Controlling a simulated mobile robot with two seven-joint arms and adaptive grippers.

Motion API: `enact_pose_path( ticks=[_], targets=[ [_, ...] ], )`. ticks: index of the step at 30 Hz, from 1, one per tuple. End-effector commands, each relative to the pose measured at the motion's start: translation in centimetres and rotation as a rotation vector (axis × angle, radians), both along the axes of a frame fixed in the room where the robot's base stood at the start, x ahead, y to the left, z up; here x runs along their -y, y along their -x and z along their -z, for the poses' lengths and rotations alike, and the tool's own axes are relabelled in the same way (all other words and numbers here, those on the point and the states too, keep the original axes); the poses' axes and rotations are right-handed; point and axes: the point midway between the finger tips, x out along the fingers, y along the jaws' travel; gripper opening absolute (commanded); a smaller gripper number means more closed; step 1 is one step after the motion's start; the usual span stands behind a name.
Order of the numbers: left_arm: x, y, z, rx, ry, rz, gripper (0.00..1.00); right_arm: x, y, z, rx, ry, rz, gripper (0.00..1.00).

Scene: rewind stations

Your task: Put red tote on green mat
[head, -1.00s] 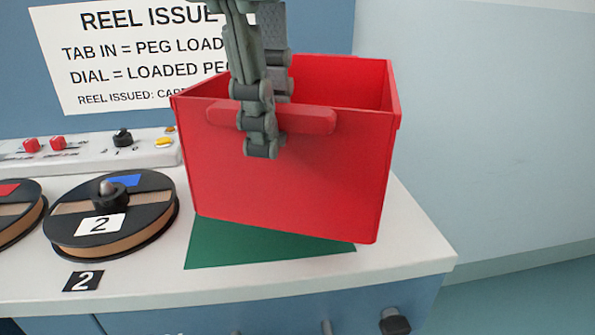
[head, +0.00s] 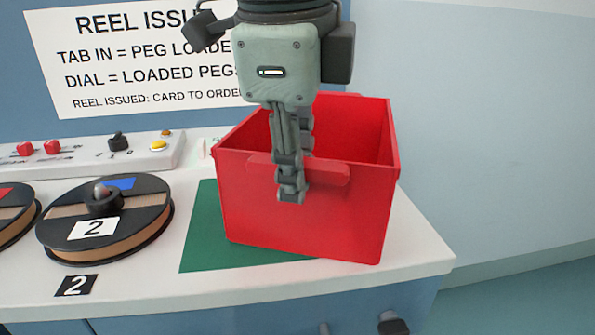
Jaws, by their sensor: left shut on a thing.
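The red tote (head: 305,220) is an open-topped box with a bar handle on its near side. My left gripper (head: 291,175) comes down from above and is shut on this near handle, one finger outside the wall. The tote stands roughly upright over the right part of the green mat (head: 205,235), with its right side past the part of the mat that shows. Its base looks at or very near the surface; I cannot tell if it touches. The mat shows to the left and a strip in front; the rest is hidden. My right gripper is not in view.
A reel (head: 105,240) marked 2 lies left of the mat on the white counter (head: 225,290), with another reel (head: 15,215) at the left edge. A switch panel (head: 95,160) stands behind them. The counter's edge is close on the right.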

Motion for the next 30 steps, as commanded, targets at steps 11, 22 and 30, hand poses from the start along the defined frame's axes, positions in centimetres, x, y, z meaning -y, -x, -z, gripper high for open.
enact_pose_path(
  ticks=[11, 22, 30],
  targets=[
    [0.0, 0.0, 0.0, 0.000, 0.000, 0.001, 0.41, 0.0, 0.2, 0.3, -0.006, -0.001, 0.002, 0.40],
    [0.0, 0.5, -2.6, 0.002, 0.002, 0.001, 0.41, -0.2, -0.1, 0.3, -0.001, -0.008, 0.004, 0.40],
    [-0.3, 1.8, -8.3, 0.002, 0.001, 0.000, 0.41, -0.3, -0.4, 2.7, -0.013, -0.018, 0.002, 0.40]
  ],
)
